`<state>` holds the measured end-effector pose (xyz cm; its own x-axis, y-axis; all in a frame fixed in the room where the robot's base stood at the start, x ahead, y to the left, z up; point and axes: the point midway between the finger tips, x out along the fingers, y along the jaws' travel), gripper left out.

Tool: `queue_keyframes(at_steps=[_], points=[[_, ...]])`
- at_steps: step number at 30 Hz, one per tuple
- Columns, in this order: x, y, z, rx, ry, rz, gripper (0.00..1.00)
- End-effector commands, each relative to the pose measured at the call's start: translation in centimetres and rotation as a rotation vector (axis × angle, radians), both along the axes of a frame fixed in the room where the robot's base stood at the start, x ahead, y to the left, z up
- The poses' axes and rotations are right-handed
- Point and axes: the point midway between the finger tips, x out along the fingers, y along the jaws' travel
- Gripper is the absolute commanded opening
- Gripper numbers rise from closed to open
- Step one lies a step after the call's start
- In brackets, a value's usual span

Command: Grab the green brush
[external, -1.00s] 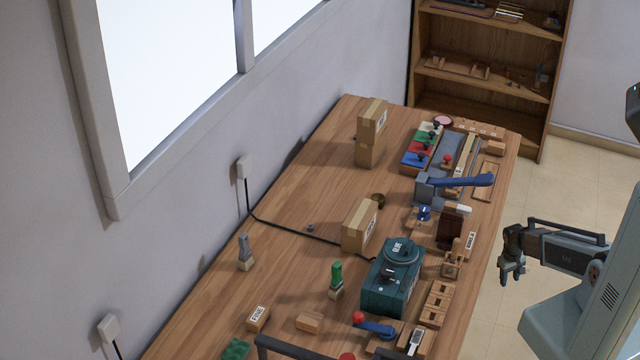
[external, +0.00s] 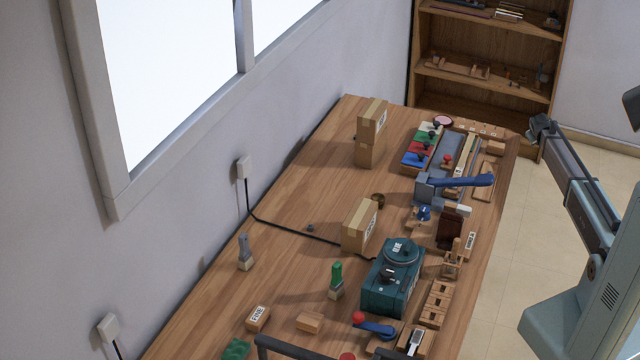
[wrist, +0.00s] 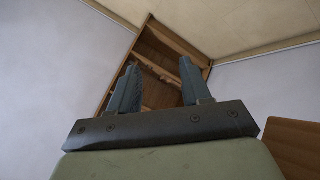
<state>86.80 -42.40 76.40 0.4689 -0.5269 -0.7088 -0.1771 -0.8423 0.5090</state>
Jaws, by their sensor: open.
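The green brush (external: 337,281) stands upright on the wooden workbench (external: 290,210), left of the teal machine, with its green handle up and pale bristle end down. A similar grey-handled brush (external: 245,252) stands farther left, nearer the wall. My gripper (external: 541,126) is raised at the bench's far right end, well away from the green brush. In the wrist view my gripper (wrist: 160,85) shows two separated fingers with nothing between them. The green brush is not in the wrist view.
The teal machine (external: 392,277) stands right of the green brush. A cardboard box (external: 360,226) is behind it, and small wooden blocks (external: 309,322) lie in front. A blue-handled tool (external: 460,181) sits farther back. A wooden shelf (external: 490,75) stands beyond the bench.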

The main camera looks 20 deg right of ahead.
Motion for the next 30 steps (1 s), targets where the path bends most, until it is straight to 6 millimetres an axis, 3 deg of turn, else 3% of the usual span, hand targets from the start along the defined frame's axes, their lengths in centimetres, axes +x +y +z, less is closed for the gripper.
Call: queue_keyframes(at_steps=[5, 11, 21, 30], points=[[3.8, 1.0, 5.8, -0.089, -0.009, 0.043, 0.48], [7.5, 7.7, 10.8, -0.193, 0.038, 0.116, 0.48], [10.5, 23.5, 16.2, -0.353, 0.146, 0.228, 0.48], [10.0, 38.1, 20.6, -0.483, 0.212, 0.307, 0.48]])
